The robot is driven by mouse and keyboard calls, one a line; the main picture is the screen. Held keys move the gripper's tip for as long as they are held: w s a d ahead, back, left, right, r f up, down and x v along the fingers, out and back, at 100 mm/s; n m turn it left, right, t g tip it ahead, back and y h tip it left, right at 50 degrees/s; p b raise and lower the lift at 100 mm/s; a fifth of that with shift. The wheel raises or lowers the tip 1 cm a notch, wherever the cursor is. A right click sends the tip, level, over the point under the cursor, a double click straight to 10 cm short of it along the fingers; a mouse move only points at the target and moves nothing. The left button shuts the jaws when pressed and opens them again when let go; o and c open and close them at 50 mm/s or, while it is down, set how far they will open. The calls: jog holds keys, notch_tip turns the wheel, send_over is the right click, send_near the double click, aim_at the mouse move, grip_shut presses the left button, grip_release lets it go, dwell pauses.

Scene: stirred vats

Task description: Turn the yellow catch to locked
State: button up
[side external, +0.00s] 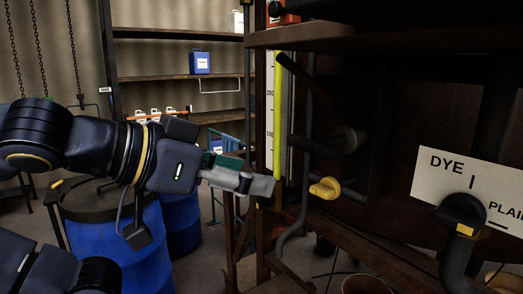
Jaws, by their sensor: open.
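A small yellow catch (325,188) sits on the dark wooden frame right of the middle in the side external view. Its rounded handle lies roughly level, with a short dark shaft beside it. I see no label for its locked position. My gripper (268,187) reaches in from the left with its grey fingers pointing right at the catch. It is open and empty, with a gap between its fingertips and the catch. One finger mostly hides the other.
A sight gauge (277,120) with a yellow-green column stands just behind my fingertips. A grey bent pipe (303,215) runs down beside the catch. A black dial (460,212) on a DYE/PLAIN plate (440,178) is at the right. Blue drums (135,245) stand below my arm.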

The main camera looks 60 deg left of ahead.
aim_at(320, 191)
jog(key=x, duration=1.4)
jog(key=shift+w+f, duration=0.25)
jog(key=shift+w, duration=0.05)
jog(key=shift+c, duration=0.2)
jog(key=c, duration=1.1)
jog(key=m+y, duration=0.2)
jog(key=m, duration=0.1)
jog(key=shift+d, duration=0.15)
jog(key=shift+d+f+m+t+y, duration=0.15)
jog(key=shift+m+y, duration=0.35)
jog(key=shift+m, duration=0.25)
jog(key=shift+d+f+m+t+y, duration=0.15)
jog(key=shift+m+y, duration=0.35)
jog(key=shift+m, duration=0.25)
jog(key=shift+r, duration=0.1)
